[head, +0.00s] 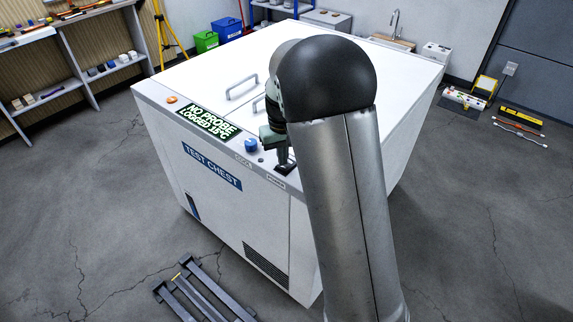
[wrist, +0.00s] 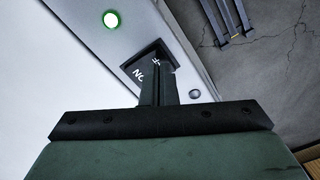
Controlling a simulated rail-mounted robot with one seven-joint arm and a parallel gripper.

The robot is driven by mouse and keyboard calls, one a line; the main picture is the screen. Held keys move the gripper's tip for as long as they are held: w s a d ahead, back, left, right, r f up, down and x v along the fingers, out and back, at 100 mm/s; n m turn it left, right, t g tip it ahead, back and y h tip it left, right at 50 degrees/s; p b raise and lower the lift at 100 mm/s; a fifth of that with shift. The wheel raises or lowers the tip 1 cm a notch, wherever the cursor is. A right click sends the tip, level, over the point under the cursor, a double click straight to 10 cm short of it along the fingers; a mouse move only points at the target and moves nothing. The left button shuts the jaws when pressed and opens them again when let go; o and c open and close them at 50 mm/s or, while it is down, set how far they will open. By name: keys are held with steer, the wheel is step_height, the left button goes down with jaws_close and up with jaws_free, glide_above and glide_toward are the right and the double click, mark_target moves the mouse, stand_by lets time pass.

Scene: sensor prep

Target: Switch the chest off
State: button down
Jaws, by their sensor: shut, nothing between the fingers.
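The test chest (head: 215,215) is a large white cabinet with a blue TEST CHEST label. Its display (head: 208,120) reads NO PROBE LOGGED 15°C. My gripper (head: 285,163) is shut and points down at a black switch plate (head: 289,170) on the chest's front top edge. In the wrist view the shut fingers (wrist: 157,92) stand over this plate (wrist: 141,70), which has white letters, partly covered. The fingers hide the switch lever, and I cannot tell whether they touch it. A round lamp (wrist: 110,19) glows green beside the plate.
A blue knob (head: 251,145) and an orange button (head: 171,99) sit along the same edge. Handles (head: 241,87) stand up from the white lid. A dark metal frame (head: 200,292) lies on the floor in front. Shelves (head: 75,80) stand at the left.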

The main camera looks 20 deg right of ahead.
steer(key=shift+f+b, duration=0.45)
steer(key=shift+f, duration=0.25)
steer(key=shift+r, duration=0.1)
steer(key=shift+r+p, duration=2.4)
steer(key=shift+r, duration=1.05)
steer(key=s+r, duration=0.2)
steer(key=s, duration=1.2)
steer(key=s+r+m, duration=0.1)
steer(key=s+r, duration=0.1)
steer(key=s, duration=1.3)
steer(key=shift+s+t, duration=0.25)
steer(key=shift+t, duration=0.15)
